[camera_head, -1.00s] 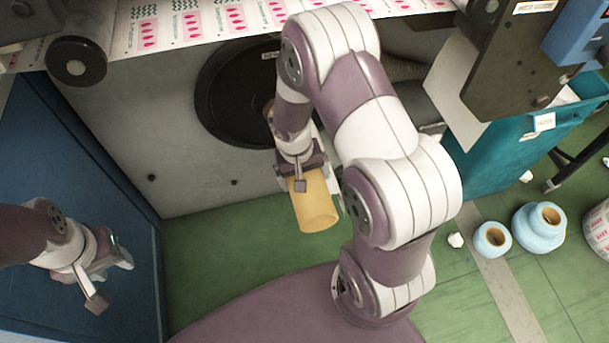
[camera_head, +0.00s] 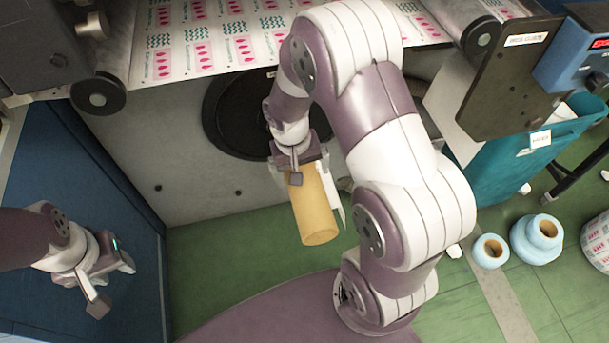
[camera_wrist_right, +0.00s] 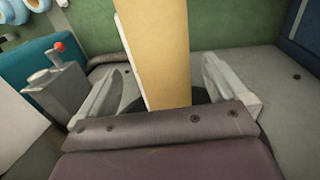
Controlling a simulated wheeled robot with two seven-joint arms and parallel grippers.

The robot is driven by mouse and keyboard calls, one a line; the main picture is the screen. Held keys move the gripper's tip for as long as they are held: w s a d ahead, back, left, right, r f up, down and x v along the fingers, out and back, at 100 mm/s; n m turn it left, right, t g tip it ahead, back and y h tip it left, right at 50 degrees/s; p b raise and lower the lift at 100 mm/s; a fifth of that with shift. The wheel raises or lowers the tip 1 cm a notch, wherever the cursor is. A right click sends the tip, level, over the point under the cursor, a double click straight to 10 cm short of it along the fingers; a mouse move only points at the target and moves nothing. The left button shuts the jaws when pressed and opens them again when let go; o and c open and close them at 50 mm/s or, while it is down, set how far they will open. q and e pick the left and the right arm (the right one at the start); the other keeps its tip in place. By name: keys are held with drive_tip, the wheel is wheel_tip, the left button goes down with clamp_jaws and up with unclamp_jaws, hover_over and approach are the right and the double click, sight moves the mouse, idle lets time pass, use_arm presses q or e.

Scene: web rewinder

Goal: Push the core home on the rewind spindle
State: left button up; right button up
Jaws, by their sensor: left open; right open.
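The core, a tan cardboard tube (camera_head: 314,212), sticks out from the machine face, in front of a large black disc (camera_head: 226,112). My right gripper (camera_head: 309,190) is open around the core, with a finger on each side. In the right wrist view the core (camera_wrist_right: 161,45) runs between the spread fingers, with a gap on each side. The rewind spindle and the core's inner end are hidden by my right wrist and arm. My left gripper (camera_head: 128,263) is open and empty at the left, before the blue panel.
A printed web (camera_head: 215,40) runs across the top over a roller (camera_head: 98,95). A teal bin (camera_head: 500,165) stands at the right. Blue rolls (camera_head: 490,251) (camera_head: 537,240) and a printed roll (camera_head: 598,242) are on the green floor. The floor below the core is clear.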

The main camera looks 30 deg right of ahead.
use_arm(q)
drive_tip(key=shift+r+p, duration=0.45)
drive_tip(key=shift+r, duration=0.3)
use_arm(e)
drive_tip(key=shift+w+a+r, duration=0.1)
drive_tip(key=shift+a+r, duration=0.05)
drive_tip(key=shift+r, duration=0.85)
drive_tip(key=shift+a+r, duration=0.1)
drive_tip(key=shift+r, duration=0.85)
